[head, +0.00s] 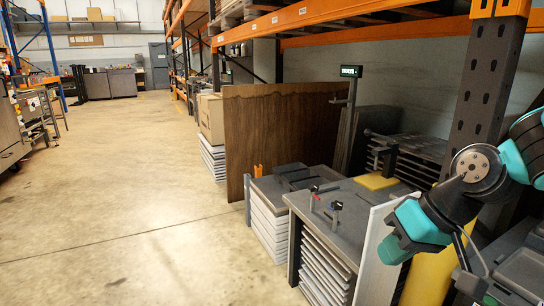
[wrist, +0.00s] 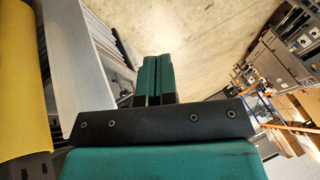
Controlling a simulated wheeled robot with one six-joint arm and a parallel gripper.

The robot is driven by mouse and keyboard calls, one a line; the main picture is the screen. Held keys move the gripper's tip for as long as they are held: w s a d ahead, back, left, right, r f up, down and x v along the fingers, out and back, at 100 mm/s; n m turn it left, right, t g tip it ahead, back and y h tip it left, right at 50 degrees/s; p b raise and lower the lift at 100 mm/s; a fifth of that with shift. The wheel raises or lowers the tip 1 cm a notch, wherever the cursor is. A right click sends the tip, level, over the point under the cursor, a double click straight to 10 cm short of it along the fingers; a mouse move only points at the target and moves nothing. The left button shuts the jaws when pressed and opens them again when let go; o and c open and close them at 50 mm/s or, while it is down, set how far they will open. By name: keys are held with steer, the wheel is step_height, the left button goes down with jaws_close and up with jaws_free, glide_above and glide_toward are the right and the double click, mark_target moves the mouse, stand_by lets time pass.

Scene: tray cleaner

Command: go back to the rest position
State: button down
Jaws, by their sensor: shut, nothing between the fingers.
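My gripper (wrist: 153,78) shows in the middle of the wrist view. Its two teal fingers lie side by side, closed together, with nothing between them. Beyond the fingertips is bare concrete floor. In the head view my arm is bent at the right edge, beside a white upright panel (head: 375,255) and a yellow surface (head: 428,278).
A grey-topped bench (head: 350,230) with trays stacked beneath and a yellow pad (head: 376,181) on it stands left of my arm. A lower tray stack (head: 268,225) and a brown board (head: 275,130) stand farther off. An orange-beamed rack rises above. The floor (head: 125,190) at left is clear.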

steer(key=s+a+r+n+g+h+p, duration=0.1)
steer(key=s+a+r+n+g, duration=0.15)
steer(key=s, duration=0.45)
steer(key=s+a+r+n+g, duration=0.1)
steer(key=s+a+r+n, duration=0.25)
steer(key=s, duration=0.45)
step_height(320, 180, up, 19)
steer(key=m+p, duration=0.1)
steer(key=p, duration=1.9)
steer(key=shift+w+a, duration=0.35)
steer(key=shift+w, duration=0.05)
steer(key=shift+t, duration=0.25)
